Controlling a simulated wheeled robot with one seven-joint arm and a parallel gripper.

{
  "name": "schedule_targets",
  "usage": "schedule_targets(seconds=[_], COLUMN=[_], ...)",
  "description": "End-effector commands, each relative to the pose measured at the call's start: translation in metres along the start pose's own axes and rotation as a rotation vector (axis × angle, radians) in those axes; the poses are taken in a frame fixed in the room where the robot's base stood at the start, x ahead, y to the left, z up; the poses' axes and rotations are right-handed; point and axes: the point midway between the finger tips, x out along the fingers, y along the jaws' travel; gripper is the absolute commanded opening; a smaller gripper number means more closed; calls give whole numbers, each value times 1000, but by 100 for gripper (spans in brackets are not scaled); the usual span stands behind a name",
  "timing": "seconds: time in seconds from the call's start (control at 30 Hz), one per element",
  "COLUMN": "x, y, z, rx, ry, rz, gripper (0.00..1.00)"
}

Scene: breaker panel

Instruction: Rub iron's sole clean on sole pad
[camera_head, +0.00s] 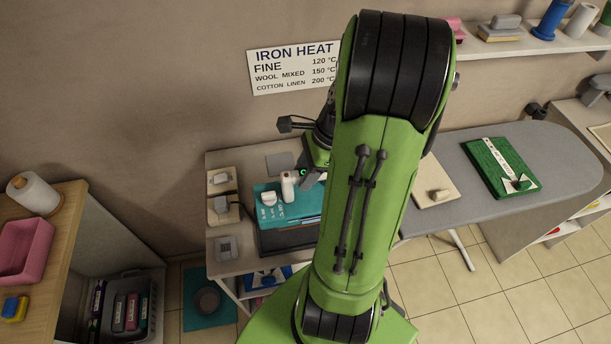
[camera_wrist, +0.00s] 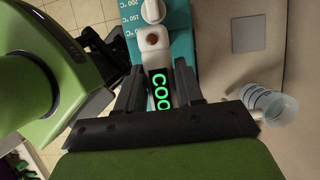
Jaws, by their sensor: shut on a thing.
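My gripper (camera_wrist: 159,90) is shut around a white piece with a brownish spot (camera_wrist: 153,42). A dark display with green letters "COO" (camera_wrist: 159,90) shows between the fingers; I cannot tell what it belongs to. The white piece (camera_head: 289,186) also shows in the head view, over a teal-topped dark unit (camera_head: 270,215). No iron's sole is visible, and I cannot tell for sure whether the held piece is part of the iron. A flat grey square (camera_head: 280,164) lies behind the unit and shows in the wrist view (camera_wrist: 248,31); it may be the sole pad.
A white knob (camera_head: 268,198) sits on the teal top. Cup-like bluish rings (camera_wrist: 268,104) stand right of my fingers. The ironing board (camera_head: 470,160) carries a green folded cloth (camera_head: 501,166).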

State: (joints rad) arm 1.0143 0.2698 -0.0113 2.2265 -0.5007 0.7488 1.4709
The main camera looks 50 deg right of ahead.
Motion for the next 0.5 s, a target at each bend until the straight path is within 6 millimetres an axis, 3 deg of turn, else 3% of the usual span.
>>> schedule_targets(seconds=[0.27, 0.5], x=[-2, -16], y=[0, 0], z=[1, 7], rx=[-2, -2], ry=[0, 0], rz=[-2, -1], gripper=[0, 0])
